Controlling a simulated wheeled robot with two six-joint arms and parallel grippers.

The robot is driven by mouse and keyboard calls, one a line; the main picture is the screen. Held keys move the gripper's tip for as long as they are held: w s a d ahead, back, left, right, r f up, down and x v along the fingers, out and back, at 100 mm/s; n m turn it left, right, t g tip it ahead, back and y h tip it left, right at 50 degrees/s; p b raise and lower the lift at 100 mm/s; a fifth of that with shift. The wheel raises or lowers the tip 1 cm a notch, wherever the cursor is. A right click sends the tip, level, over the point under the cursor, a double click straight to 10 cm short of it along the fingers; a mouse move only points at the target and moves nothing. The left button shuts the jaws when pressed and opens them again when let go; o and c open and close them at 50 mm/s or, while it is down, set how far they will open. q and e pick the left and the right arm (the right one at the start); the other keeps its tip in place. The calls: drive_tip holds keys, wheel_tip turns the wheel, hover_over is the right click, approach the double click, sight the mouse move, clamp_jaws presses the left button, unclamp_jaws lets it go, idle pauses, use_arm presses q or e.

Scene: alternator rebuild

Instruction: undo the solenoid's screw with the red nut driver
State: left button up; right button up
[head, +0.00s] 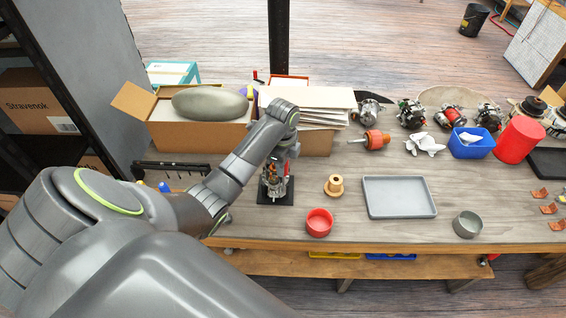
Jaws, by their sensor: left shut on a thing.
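My left gripper (286,157) points down over the workbench, shut on the red nut driver (287,169), of which only a thin red part shows. The driver is upright, right at the metal unit (271,180) on a black base plate (276,198). The solenoid and its screw are too small and too covered by my gripper to make out. I cannot tell whether the driver's tip touches the screw. My right gripper is not in view.
An open cardboard box (195,138) with a grey-green oval object stands behind. A red bowl (319,222), a copper-coloured spool (334,186), a grey tray (399,196) and a grey-green cup (467,224) lie to the right. Several motor-like units line the back.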

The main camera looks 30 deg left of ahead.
use_arm(q)
drive_tip(key=shift+r+n+p, duration=0.25)
drive_tip(key=shift+n+p, duration=0.15)
drive_tip(key=shift+p, duration=0.25)
drive_tip(key=shift+f+n, duration=0.2)
drive_tip(key=shift+n, duration=0.3)
drive_tip(key=n, duration=0.8)
drive_tip(key=shift+n, duration=0.4)
drive_tip(key=n, duration=0.5)
drive_tip(key=shift+d+n, duration=0.1)
drive_tip(key=shift+n, duration=0.2)
drive_tip(key=shift+s+n, duration=0.1)
drive_tip(key=shift+n, duration=0.8)
